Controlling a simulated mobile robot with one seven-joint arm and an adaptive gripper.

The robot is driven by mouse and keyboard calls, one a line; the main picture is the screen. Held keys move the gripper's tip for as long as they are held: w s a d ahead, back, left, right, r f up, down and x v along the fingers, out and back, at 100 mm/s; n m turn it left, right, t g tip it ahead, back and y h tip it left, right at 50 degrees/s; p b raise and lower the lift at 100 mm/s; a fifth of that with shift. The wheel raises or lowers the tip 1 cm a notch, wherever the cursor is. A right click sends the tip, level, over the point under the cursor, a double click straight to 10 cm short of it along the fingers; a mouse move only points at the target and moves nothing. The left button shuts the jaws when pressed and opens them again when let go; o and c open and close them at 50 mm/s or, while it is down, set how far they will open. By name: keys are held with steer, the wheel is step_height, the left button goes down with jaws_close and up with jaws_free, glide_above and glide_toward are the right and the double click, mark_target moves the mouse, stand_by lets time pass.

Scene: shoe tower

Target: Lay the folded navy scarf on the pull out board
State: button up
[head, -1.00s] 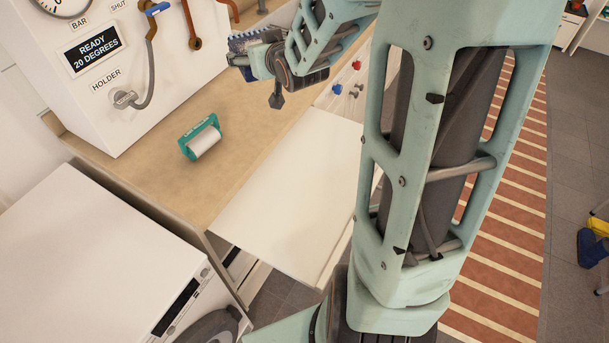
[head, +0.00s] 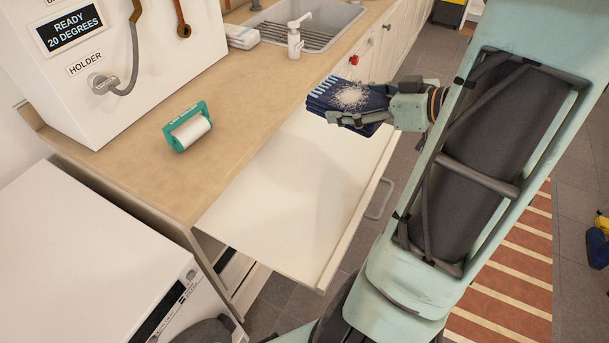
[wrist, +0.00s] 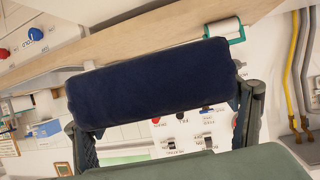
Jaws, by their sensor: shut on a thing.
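The folded navy scarf (head: 350,96) has pale stripes and a whitish patch on its top face. My gripper (head: 362,117) is shut on it and holds it in the air, seen over the far end of the pull out board. In the wrist view the scarf (wrist: 155,82) is a plain navy roll-like edge between the two fingers (wrist: 165,122). The cream pull out board (head: 290,200) sticks out from under the counter and its visible top is bare. The scarf and gripper hide part of its far end.
A teal roller holder with a white roll (head: 188,128) stands on the wooden counter (head: 150,165). A soap bottle (head: 295,40), folded white cloths (head: 242,36) and a sink (head: 310,22) lie farther back. A white machine (head: 80,265) stands at front left.

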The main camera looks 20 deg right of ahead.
steer(key=s+f+n+y+b, duration=0.15)
steer(key=s+f, duration=0.35)
steer(key=s, duration=0.5)
steer(key=g+b, duration=0.1)
steer(key=b, duration=0.2)
glide_above(315, 171)
steer(key=f, duration=0.8)
steer(key=shift+s+d+f, duration=0.15)
steer(key=shift+s+f, duration=0.15)
steer(key=shift+f, duration=0.1)
steer(key=shift+w+f, duration=0.15)
steer(key=shift+f, duration=0.1)
steer(key=shift+w+f+b, duration=0.15)
steer(key=shift+f+b, duration=0.25)
steer(key=shift+f, duration=0.45)
steer(key=shift+w+f+b, duration=0.1)
steer(key=shift+f+b, duration=0.25)
steer(key=shift+f, duration=0.5)
steer(key=shift+f, duration=0.1)
steer(key=o, duration=1.4)
steer(key=shift+o, duration=0.2)
